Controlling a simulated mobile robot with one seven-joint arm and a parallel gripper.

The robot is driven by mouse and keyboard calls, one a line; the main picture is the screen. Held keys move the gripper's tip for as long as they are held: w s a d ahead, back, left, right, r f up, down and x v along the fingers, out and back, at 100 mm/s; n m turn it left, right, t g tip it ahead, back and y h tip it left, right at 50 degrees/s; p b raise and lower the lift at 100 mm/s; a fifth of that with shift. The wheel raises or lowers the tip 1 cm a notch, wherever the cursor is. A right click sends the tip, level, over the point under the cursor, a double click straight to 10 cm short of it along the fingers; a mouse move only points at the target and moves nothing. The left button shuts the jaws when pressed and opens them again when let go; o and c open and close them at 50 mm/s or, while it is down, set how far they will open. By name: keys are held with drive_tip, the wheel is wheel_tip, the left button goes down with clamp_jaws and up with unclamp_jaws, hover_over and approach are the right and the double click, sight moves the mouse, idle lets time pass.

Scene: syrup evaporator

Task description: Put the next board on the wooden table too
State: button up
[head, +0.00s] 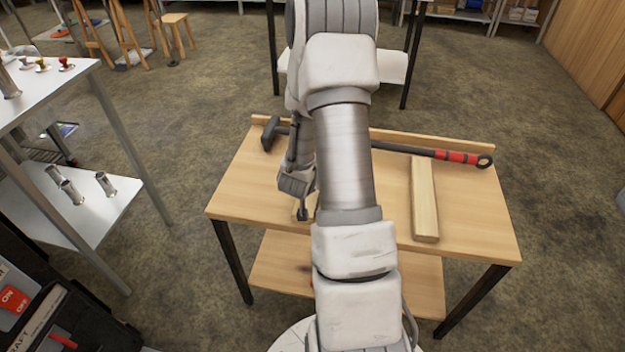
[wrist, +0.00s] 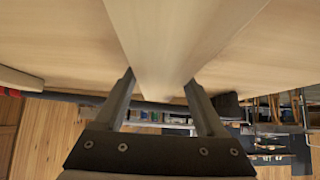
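A pale board (head: 425,205) lies flat on the right part of the wooden table (head: 475,222). My gripper (head: 299,197) is over the left-middle of the same table, partly hidden behind my arm in the head view. In the wrist view my gripper's two fingers (wrist: 160,88) flank another pale board (wrist: 180,40) and meet its long edges on both sides.
A long dark tool with a red-banded handle (head: 457,157) lies along the table's back edge, its head (head: 272,133) at the left. A white shelf rack (head: 50,95) with metal cylinders stands at the left.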

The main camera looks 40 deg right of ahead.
drive_tip(key=o, duration=0.4)
